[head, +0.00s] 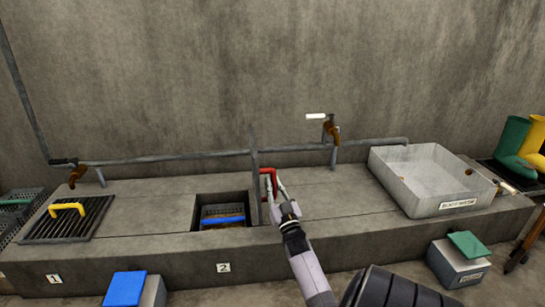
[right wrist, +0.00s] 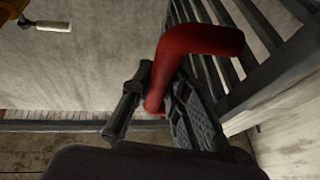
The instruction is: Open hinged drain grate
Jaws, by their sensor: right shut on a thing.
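The drain grate (head: 255,185) at the opening marked 2 stands upright on the right side of its square hole (head: 198,217), seen almost edge-on. Its red handle (head: 268,171) points to the right. My right gripper (head: 276,187) is shut on the red handle. In the right wrist view the handle (right wrist: 200,42) passes between the fingers (right wrist: 150,110), and the grate's dark bars (right wrist: 235,60) show behind it. A basket with a blue handle (head: 223,220) sits down in the hole. My left gripper is not in view.
A second grate (head: 70,225) with a yellow handle lies flat at left. A metal basin (head: 420,190) stands at right on the concrete ledge. Pipes with taps (head: 331,129) run along the wall. Bins with blue (head: 125,288) and green (head: 468,244) lids stand in front.

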